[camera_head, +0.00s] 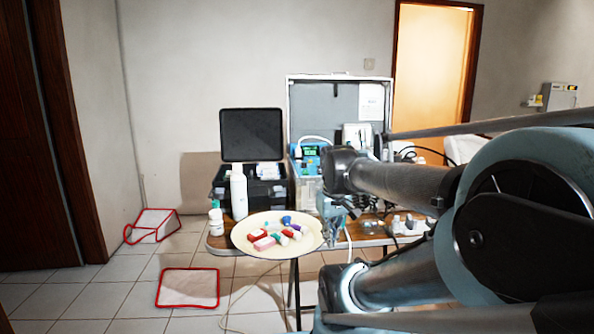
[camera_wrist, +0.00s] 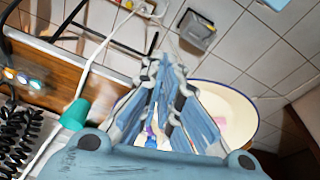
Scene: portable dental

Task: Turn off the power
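The portable dental unit stands in an open silver case (camera_head: 338,95) at the back of the table in the head view. Its blue front panel (camera_head: 311,158) carries a small green display; my arm covers part of it. In the wrist view, a panel edge with several coloured round buttons (camera_wrist: 22,78) shows at the left. A white cable runs to a white fitting (camera_wrist: 147,8) at the top; I cannot tell if it is a power strip. My gripper (camera_head: 334,232), also in the wrist view (camera_wrist: 165,62), points down by the plate, fingers together, holding nothing visible. No power switch is clearly readable.
A cream plate (camera_head: 244,236) with coloured pieces sits at the table's front edge. A white bottle (camera_head: 239,195) and black case (camera_head: 251,135) stand left. A green cup (camera_wrist: 76,114) is left of my gripper in the wrist view. A grey box (camera_wrist: 197,29) lies on the tiles.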

